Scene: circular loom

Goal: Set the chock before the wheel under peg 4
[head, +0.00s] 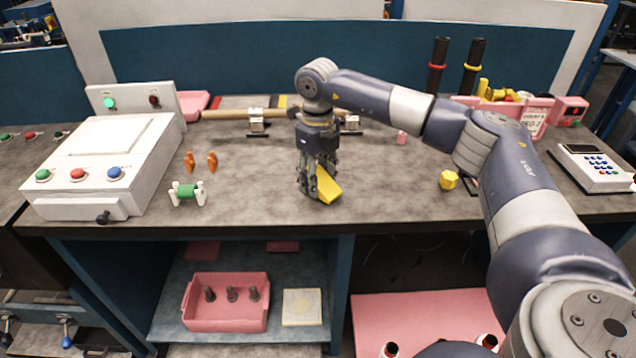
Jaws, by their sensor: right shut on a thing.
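My right gripper (316,192) points down over the middle of the bench, low near its top, with its fingers closed on a yellow wedge-shaped chock (328,186). The fingers hide part of the chock, and I cannot tell whether it touches the bench. I cannot make out peg 4 or a wheel under it; my right arm covers part of the back of the bench. My left gripper is out of view.
A wooden bar (228,114) on metal holders lies behind the gripper. A white button box (108,165), orange pieces (212,161) and a green spool (186,192) stand left. A yellow lump (448,180) and a keypad (594,168) are right. The front middle is clear.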

